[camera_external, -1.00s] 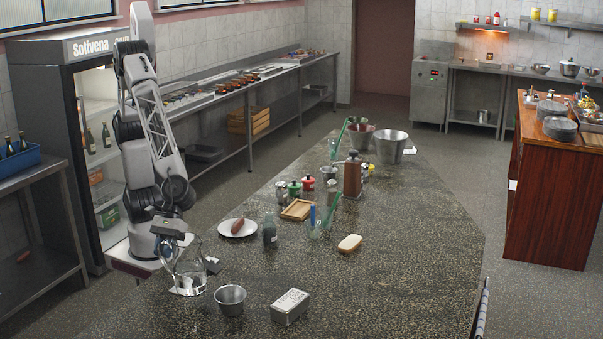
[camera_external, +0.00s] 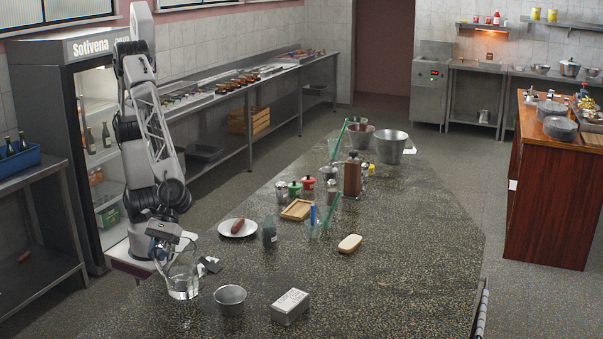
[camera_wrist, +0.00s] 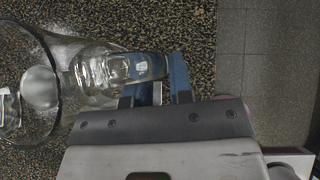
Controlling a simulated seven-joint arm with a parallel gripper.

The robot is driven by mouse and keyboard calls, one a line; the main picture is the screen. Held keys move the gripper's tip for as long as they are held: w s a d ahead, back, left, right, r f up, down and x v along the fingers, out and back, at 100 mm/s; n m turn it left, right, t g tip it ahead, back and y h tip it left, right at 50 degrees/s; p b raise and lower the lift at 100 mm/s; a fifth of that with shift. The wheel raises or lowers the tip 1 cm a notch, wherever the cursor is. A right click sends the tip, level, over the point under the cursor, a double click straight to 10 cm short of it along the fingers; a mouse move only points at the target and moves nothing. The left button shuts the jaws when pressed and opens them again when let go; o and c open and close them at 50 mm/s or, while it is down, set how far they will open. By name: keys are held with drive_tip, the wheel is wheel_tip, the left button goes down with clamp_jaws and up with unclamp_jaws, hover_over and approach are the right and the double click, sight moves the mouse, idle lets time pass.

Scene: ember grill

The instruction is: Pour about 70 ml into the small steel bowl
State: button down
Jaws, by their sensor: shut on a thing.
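A clear glass jug (camera_external: 184,283) is upright at the near left of the counter, with clear liquid low inside it. Whether its base touches the counter I cannot tell. My gripper (camera_external: 163,262) is shut on its handle; the wrist view shows the blue fingers (camera_wrist: 166,78) at the handle and the round mouth of the jug (camera_wrist: 57,88) to the left. The small steel bowl (camera_external: 230,300) stands upright to the right of the jug, a short gap away. The bowl's inside is only partly visible, and I see no liquid in it.
A metal box (camera_external: 290,306) stands just right of the bowl. The counter's right front is clear.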

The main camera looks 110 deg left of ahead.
sight(193, 242)
drive_tip(key=shift+w+a+r+n+g, duration=0.1)
drive_tip(key=shift+w+r+n+g, duration=0.25)
drive_tip(key=shift+r, duration=0.3)
drive_tip(key=shift+w+r+n+g, duration=0.15)
drive_tip(key=shift+w+r+g, duration=0.3)
drive_tip(key=shift+r, duration=0.15)
drive_tip(key=shift+w+a+r+n+g+h, duration=0.1)
drive_tip(key=shift+w+n+g+h, duration=0.15)
drive_tip(key=shift+w+g, duration=0.25)
drive_tip(key=shift+w+a+r+n+g+h, duration=0.1)
drive_tip(key=shift+w+n+g+h, duration=0.15)
drive_tip(key=shift+w+g, duration=0.2)
drive_tip(key=shift+w+a+r+n+g+h, duration=0.15)
drive_tip(key=shift+w+n+g, duration=0.1)
drive_tip(key=shift+w+g, duration=0.25)
drive_tip(key=shift+w+r+n+g+h, duration=0.15)
drive_tip(key=shift+w+n+g, duration=0.2)
drive_tip(key=shift+w, duration=0.25)
drive_tip(key=shift+w+a+r+n+g+h, duration=0.1)
drive_tip(key=shift+w+r+n+g, duration=0.1)
drive_tip(key=shift+w+g, duration=0.35)
drive_tip(key=shift+w+a+f+n+g+h, duration=0.15)
drive_tip(key=shift+w+n+g+h, duration=0.35)
drive_tip(key=shift+w+n+g, duration=0.3)
drive_tip(key=shift+w+f+g, duration=0.15)
drive_tip(key=shift+w+g, duration=0.1)
drive_tip(key=shift+w, duration=0.05)
drive_tip(key=shift+w+a+r+n+g+h+b, duration=0.1)
drive_tip(key=shift+w+r+n+g+h+b, duration=0.35)
drive_tip(key=shift+w+h, duration=0.1)
